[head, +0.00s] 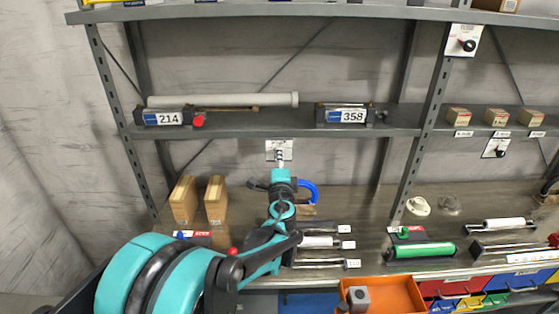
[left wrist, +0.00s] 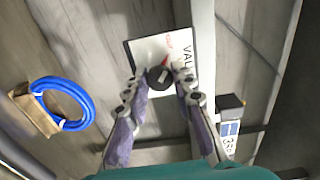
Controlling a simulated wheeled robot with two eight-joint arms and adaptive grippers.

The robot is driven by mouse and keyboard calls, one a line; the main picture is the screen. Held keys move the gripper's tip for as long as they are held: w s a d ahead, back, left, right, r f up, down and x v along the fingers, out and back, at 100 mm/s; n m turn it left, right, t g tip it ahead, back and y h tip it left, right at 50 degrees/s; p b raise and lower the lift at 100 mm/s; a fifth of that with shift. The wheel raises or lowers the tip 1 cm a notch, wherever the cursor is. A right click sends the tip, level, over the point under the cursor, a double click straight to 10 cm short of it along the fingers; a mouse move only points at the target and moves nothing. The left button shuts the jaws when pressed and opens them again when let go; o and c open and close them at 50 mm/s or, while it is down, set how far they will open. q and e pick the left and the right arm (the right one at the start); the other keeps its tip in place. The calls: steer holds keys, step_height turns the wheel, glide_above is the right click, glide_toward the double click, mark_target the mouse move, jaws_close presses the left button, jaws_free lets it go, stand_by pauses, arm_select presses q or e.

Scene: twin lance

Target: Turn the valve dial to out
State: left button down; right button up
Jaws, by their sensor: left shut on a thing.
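In the left wrist view, a white plate (left wrist: 150,50) with red and black lettering, partly reading "VAL", carries a round black dial (left wrist: 158,78) with a light pointer mark. Red shows at the dial's edge. My left gripper (left wrist: 160,82) has a finger on each side of the dial and is shut on it. In the head view, the plate (head: 279,145) is on the back of the rack, just below the middle shelf. My left gripper (head: 281,160) reaches up to it and hides the dial. The dial's exact setting is hard to read. My right gripper is not in view.
The middle shelf (head: 280,123) holds units labelled 214 (head: 168,118) and 358 (head: 347,116). A blue ring (head: 312,192) hangs near my left arm. Two other black dials (head: 468,45) (head: 500,152) are at right. Cardboard boxes (head: 185,200) and an orange bin (head: 390,293) are below.

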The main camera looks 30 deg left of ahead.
arm_select(q)
steer(key=shift+n, duration=0.7)
steer(key=c, duration=1.3)
jaws_free()
steer(key=shift+o, duration=0.2)
steer(key=v, duration=1.2)
steer(key=shift+s+a, duration=0.1)
